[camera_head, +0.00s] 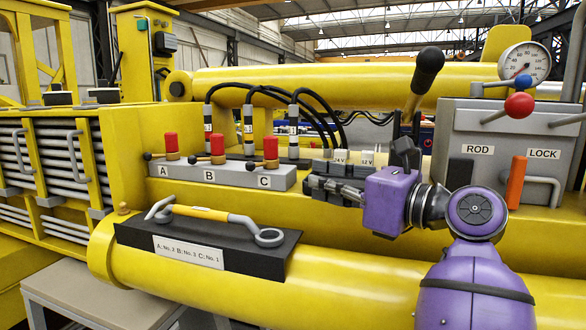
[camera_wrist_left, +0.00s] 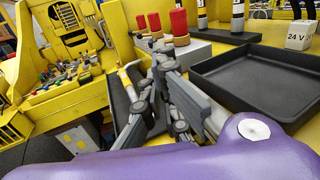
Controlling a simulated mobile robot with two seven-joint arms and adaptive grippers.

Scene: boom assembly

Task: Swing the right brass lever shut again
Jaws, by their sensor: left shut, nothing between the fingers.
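The right brass lever (camera_head: 254,166) is at the red-capped valve marked C on the grey block (camera_head: 225,177). It points left, with a dark knob at its end. Two similar brass levers, at A (camera_head: 156,156) and B (camera_head: 201,160), also point left. My left gripper (camera_head: 314,188) is shut and empty, just right of the block's C end and apart from the lever. The wrist view shows its fingers (camera_wrist_left: 155,62) in front of the red caps (camera_wrist_left: 178,21), hiding part of the block. My right gripper is not in view.
Black hoses rise behind the block. A black tray (camera_head: 135,236) with a yellow-gripped tool (camera_head: 205,213) sits in front, on a yellow cylinder. White 24 V and 12 V boxes stand beside my gripper. A grey ROD/LOCK panel (camera_head: 500,125) and a black-knobbed lever (camera_head: 428,68) are right.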

